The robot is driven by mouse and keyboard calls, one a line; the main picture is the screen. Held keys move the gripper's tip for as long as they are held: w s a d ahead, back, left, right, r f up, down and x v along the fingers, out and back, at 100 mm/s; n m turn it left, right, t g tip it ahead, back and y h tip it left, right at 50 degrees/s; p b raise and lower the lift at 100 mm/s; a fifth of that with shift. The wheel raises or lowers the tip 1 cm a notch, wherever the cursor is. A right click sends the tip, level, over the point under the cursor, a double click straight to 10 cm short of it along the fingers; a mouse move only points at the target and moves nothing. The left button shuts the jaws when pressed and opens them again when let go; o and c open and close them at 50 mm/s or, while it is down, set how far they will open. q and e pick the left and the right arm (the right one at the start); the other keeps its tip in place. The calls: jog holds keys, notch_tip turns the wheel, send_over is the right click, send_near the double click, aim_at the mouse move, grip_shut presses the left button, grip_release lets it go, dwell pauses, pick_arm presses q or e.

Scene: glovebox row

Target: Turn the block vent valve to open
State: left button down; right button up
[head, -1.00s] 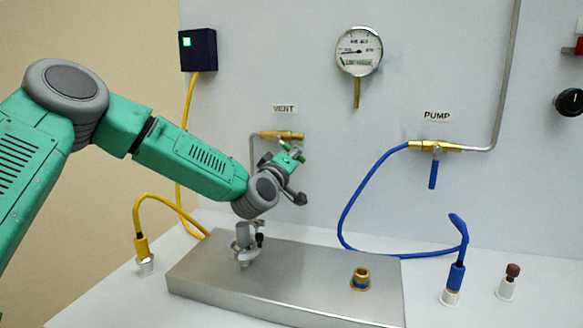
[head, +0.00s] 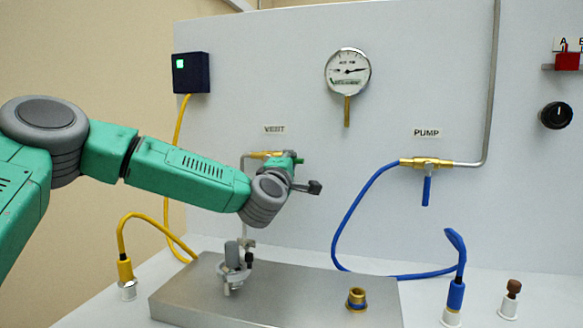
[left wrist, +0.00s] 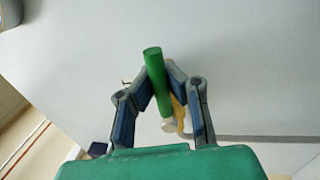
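The vent valve is a brass body (head: 262,154) on the wall under the VENT label (head: 274,129). Its green handle (left wrist: 157,80) lies between the fingers of my left gripper (left wrist: 162,75) in the left wrist view, with both fingers seeming to touch it. Brass of the valve (left wrist: 180,108) shows behind the right finger. In the head view, my left wrist hides part of the valve, and the green handle tip (head: 299,160) shows beside it, pointing right. The steel block (head: 310,285) lies on the bench below. My right gripper is not in view.
A grey fitting with a black knob (head: 234,270) stands on the block under my wrist, near a brass port (head: 356,298). A pressure gauge (head: 347,72) hangs on the wall. Blue hose (head: 345,215) and PUMP valve (head: 427,163) are right; a yellow cable (head: 125,235) is left.

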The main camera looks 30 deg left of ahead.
pick_arm(q)
jog(key=shift+d+f, duration=0.1)
jog(key=shift+f, duration=0.35)
jog(key=c, duration=1.6)
grip_release()
jog(key=shift+r, duration=0.1)
jog(key=shift+o, duration=0.2)
jog(key=shift+s+r, duration=0.1)
jog(key=shift+r, duration=0.05)
jog(key=shift+s, duration=0.1)
jog(key=v, duration=1.1)
jog(key=shift+s, duration=0.3)
